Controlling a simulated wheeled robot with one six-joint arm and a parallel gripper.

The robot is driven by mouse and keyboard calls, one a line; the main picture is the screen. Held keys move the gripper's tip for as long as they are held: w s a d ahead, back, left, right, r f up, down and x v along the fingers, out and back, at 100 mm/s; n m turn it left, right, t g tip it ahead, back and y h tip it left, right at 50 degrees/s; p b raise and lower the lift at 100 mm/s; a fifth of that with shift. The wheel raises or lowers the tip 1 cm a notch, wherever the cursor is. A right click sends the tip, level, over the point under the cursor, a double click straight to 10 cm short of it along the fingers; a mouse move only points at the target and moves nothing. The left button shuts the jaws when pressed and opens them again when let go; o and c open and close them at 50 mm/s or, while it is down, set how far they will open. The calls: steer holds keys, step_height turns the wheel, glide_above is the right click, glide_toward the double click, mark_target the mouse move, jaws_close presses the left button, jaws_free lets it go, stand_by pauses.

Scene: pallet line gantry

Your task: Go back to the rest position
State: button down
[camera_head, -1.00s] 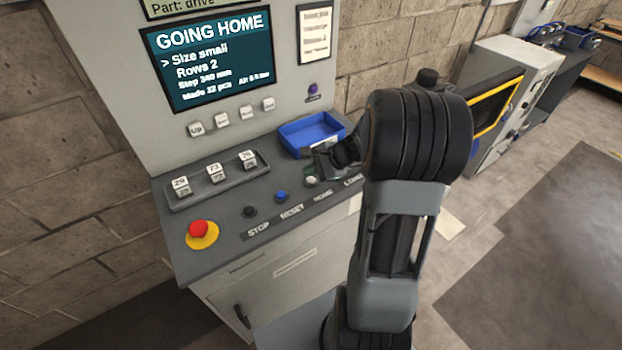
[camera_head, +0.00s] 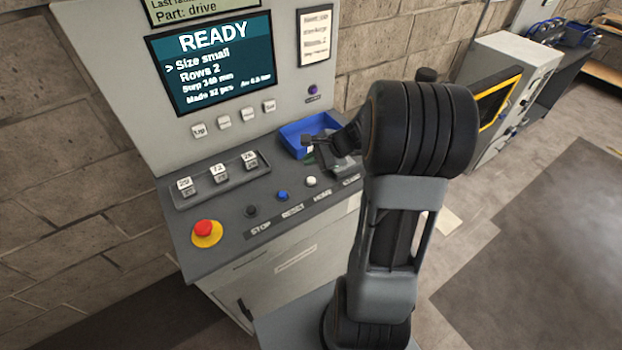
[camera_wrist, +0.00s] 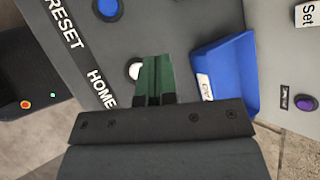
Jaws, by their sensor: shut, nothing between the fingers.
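My gripper (camera_head: 308,142) is shut and empty. In the head view it is raised above the panel, in front of the blue tray (camera_head: 296,137). In the wrist view its green fingers (camera_wrist: 155,62) are together and partly cover the white HOME button (camera_wrist: 134,70). The white HOME button (camera_head: 311,181) shows clear of the fingers in the head view. The screen (camera_head: 212,62) reads READY, Size small, Rows 2. My arm's thick links hide the panel's right end.
The panel also carries a red stop button (camera_head: 205,229) on a yellow base, a black button (camera_head: 251,211) and a blue RESET button (camera_head: 282,195). A rack of number blocks (camera_head: 219,176) sits behind them. Another machine (camera_head: 511,73) stands at right beyond open floor.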

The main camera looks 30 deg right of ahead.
stand_by(0.4)
steer(key=s+n+g, duration=0.1)
steer(key=s+f+n, duration=0.1)
steer(key=s, duration=0.1)
steer(key=s+n+g+h, duration=0.1)
steer(key=n, duration=0.1)
steer(key=shift+s+a+f+g, duration=0.3)
steer(key=shift+s+f, duration=0.05)
steer(key=shift+s, duration=0.05)
steer(key=s+a+r+n+t+h, duration=0.1)
steer(key=s+a+r+n+h, duration=0.4)
steer(key=n, duration=0.8)
steer(key=s+a+r, duration=0.3)
steer(key=s+r, duration=0.2)
steer(key=r, duration=0.1)
steer(key=shift+s+a+h, duration=0.3)
steer(key=shift+s+h, duration=0.1)
